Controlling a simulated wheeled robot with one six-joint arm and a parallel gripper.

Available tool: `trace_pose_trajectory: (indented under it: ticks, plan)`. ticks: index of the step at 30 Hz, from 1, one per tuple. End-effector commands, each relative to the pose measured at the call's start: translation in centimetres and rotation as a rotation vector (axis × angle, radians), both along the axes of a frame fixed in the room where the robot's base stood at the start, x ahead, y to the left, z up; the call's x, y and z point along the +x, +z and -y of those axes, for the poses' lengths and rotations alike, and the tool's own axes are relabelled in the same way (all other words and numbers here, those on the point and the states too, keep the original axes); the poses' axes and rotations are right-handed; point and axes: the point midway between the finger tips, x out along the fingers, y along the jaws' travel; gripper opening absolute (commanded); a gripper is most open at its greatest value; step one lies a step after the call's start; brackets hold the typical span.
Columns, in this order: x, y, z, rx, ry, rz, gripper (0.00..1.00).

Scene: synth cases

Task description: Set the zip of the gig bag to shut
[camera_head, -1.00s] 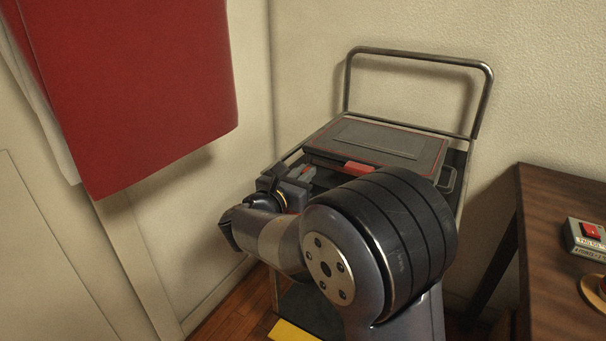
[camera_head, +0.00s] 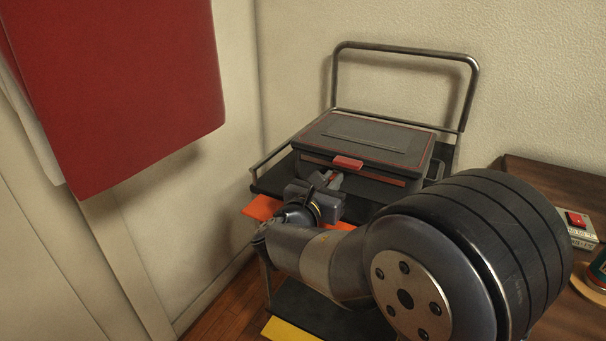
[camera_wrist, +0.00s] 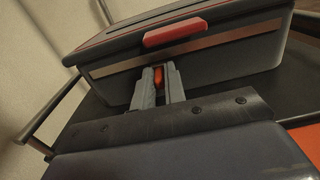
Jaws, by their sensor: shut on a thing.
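The gig bag (camera_head: 375,140) is a dark grey, box-like case with red edging, lying flat on a trolley. A red tab (camera_head: 347,162) juts from its front top edge; it also shows in the wrist view (camera_wrist: 175,33). Below the tab a thin strip, perhaps the zip line, runs along the front face (camera_wrist: 215,43). My gripper (camera_head: 328,181) is at the front face, below and slightly left of the tab. In the wrist view its fingers (camera_wrist: 158,82) are shut on a small orange-red piece (camera_wrist: 157,75), apparently the zip pull. Whether the zip is open is unclear.
The trolley's dark top (camera_head: 275,182) has a metal handle rail (camera_head: 400,49) behind the bag. An orange flat thing (camera_head: 260,207) lies at its front left. A red cloth (camera_head: 125,90) hangs at left. A brown table (camera_head: 535,180) with a red-switched box (camera_head: 580,230) stands at right.

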Motion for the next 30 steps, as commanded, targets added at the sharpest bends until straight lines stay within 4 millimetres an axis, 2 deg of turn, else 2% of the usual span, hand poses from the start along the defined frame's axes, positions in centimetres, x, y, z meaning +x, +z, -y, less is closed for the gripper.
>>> trace_pose_trajectory:
  ticks: [1, 3, 12, 21, 30]
  plan:
    - [-1.1, 0.0, 1.7, 0.002, -0.005, 0.001, 0.0]
    - [-2.3, 0.0, 3.5, 0.001, -0.006, 0.002, 0.0]
    - [-6.3, -0.1, 9.4, 0.0, -0.005, 0.002, 0.0]
    - [-8.1, -0.1, 12.1, 0.0, -0.002, 0.0, 0.0]
    - [-8.3, 0.0, 12.5, 0.0, -0.002, 0.0, 0.0]
